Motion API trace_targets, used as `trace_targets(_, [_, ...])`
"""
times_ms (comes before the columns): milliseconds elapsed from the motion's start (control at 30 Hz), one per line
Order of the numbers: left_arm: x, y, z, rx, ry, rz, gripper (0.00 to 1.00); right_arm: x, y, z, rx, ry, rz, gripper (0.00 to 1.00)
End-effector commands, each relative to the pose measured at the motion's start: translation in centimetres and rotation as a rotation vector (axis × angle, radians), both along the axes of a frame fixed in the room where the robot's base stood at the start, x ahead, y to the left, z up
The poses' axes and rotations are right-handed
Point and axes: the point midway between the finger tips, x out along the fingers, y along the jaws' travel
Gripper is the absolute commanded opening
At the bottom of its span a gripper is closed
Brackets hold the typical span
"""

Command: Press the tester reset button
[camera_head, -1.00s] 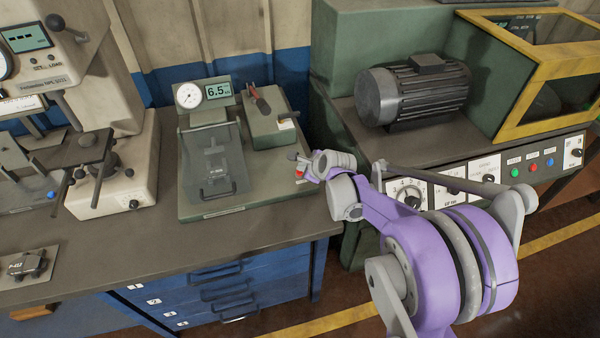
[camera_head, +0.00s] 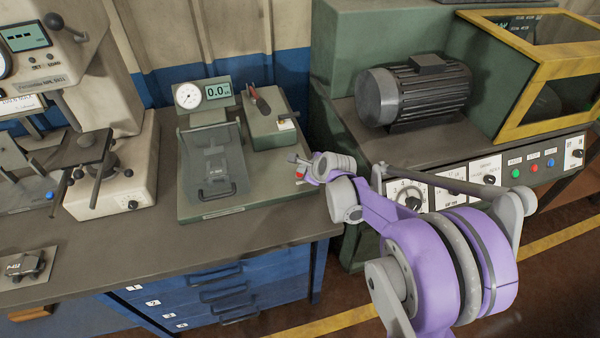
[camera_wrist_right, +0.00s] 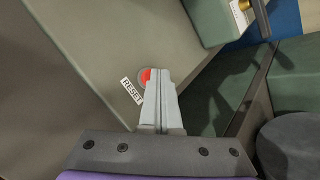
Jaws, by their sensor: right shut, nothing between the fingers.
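The tester (camera_head: 250,204) is a green-grey plate on the bench with a round dial (camera_head: 188,96), a display (camera_head: 218,91) reading 0.0 and a clear cover (camera_head: 228,186) over a dark part. The red reset button (camera_wrist_right: 146,75) sits at the plate's right edge beside a RESET label (camera_wrist_right: 132,91); a bit of red shows in the head view (camera_head: 301,171). My right gripper (camera_head: 299,163) is shut and empty. Its fingertips (camera_wrist_right: 158,72) overlap the button's edge in the wrist view; whether they touch it I cannot tell. My left gripper is not in view.
A green machine with a grey motor (camera_head: 412,92) and a yellow-framed guard (camera_head: 505,75) stands to the right, with a control panel (camera_head: 440,188) on its front. A beige hardness tester (camera_head: 120,180) stands at the left.

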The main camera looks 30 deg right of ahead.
Motion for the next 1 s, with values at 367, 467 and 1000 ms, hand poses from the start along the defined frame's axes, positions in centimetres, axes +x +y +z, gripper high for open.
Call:
trace_targets(367, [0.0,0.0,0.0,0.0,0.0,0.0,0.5,0.0,0.0,0.0,0.0,0.0,0.0,0.0])
trace_targets(467, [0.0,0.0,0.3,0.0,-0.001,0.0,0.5,0.0,0.0,0.3,0.0,0.0,0.0,0.0])
trace_targets(1000, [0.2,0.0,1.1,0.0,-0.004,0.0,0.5,0.0,0.0,1.6,0.0,0.0,0.0,0.0])
